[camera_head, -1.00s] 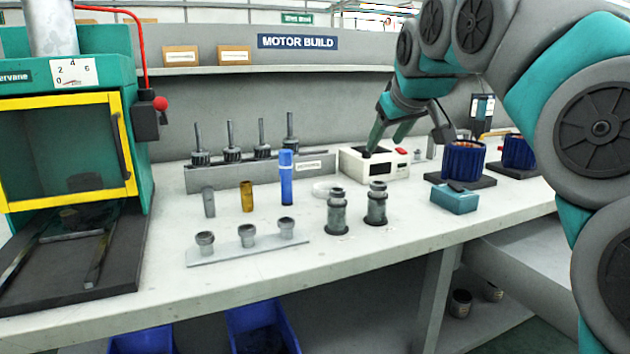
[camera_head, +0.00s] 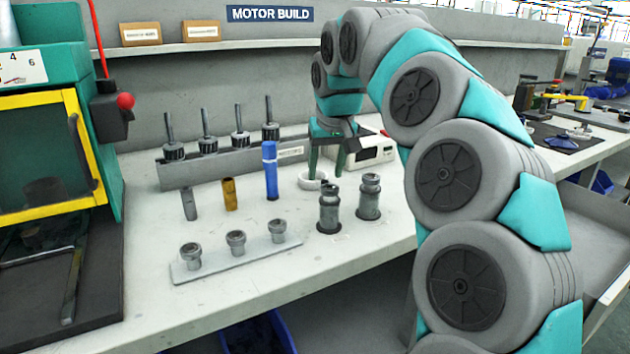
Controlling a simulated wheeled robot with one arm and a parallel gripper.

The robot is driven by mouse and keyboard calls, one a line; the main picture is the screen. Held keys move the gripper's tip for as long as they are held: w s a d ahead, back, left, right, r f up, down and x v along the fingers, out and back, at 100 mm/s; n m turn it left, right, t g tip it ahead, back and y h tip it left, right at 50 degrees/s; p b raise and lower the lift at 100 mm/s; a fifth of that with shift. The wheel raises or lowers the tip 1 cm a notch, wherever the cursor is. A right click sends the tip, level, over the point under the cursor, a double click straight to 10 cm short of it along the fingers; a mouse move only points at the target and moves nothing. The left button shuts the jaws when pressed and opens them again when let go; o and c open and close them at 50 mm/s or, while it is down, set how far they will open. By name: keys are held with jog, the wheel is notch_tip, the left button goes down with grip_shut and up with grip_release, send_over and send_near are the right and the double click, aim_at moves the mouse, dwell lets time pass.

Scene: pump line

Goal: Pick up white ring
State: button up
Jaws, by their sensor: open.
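The white ring (camera_head: 312,182) lies flat on the bench, right of the blue cylinder (camera_head: 270,171) and behind two dark grey fittings (camera_head: 329,208). My gripper (camera_head: 325,176) points down at the ring with its fingers apart. One finger reaches to the ring's near left part, the other is on its right side. I cannot tell whether the fingers touch the ring. Nothing is held.
A white device (camera_head: 372,150) stands close behind and right of the gripper. A grey rack (camera_head: 205,172) with several rotors is behind left. A tray (camera_head: 196,264) of grey fittings lies in front. A teal press (camera_head: 45,110) stands left.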

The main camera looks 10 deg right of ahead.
aim_at(325, 181)
jog(key=x, duration=0.3)
jog(key=shift+d+f, duration=0.2)
jog(key=shift+f, duration=0.1)
jog(key=shift+c, duration=0.3)
grip_shut()
